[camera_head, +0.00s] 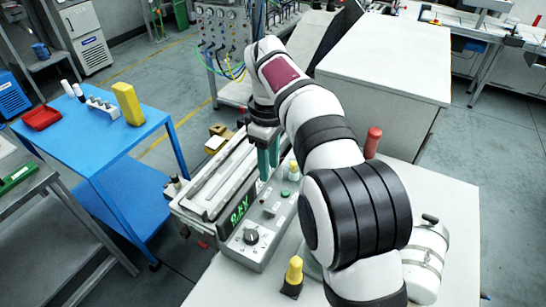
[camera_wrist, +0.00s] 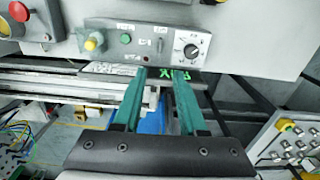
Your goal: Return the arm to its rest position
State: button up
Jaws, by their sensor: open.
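My gripper (camera_head: 268,158) is over the label magazine, beside its control panel, with teal fingers pointing down. In the wrist view my gripper (camera_wrist: 160,76) has its two fingers apart, with nothing held between them. The label magazine (camera_head: 216,182) is a long grey unit with rails and a green display (camera_head: 239,207). Its panel has a black dial (camera_head: 251,236), which also shows in the wrist view (camera_wrist: 191,50), beside a green button (camera_wrist: 125,38). The fingertips appear close to the panel's edge; I cannot tell whether they touch it. My arm hides part of the bench.
A blue table (camera_head: 85,150) with a yellow block (camera_head: 129,104) and a red tray (camera_head: 41,118) is at left. A white cabinet (camera_head: 390,55) stands behind.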

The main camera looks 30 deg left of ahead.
jog(key=s+d+r+m, duration=0.25)
jog(key=d+m, duration=0.25)
jog(key=d, duration=0.4)
jog(key=s+d+r+m, duration=0.2)
jog(key=s+d+m, duration=0.25)
jog(key=d, duration=0.45)
jog(key=s+d+f+m+y, duration=0.1)
jog(key=s+d+f+m, duration=0.2)
jog(key=s+d+m, duration=0.2)
jog(key=s+d+f+m, duration=0.3)
jog(key=s+d+m, duration=0.3)
jog(key=s+m, duration=0.3)
jog(key=s, duration=0.3)
jog(key=shift+f+y, duration=0.4)
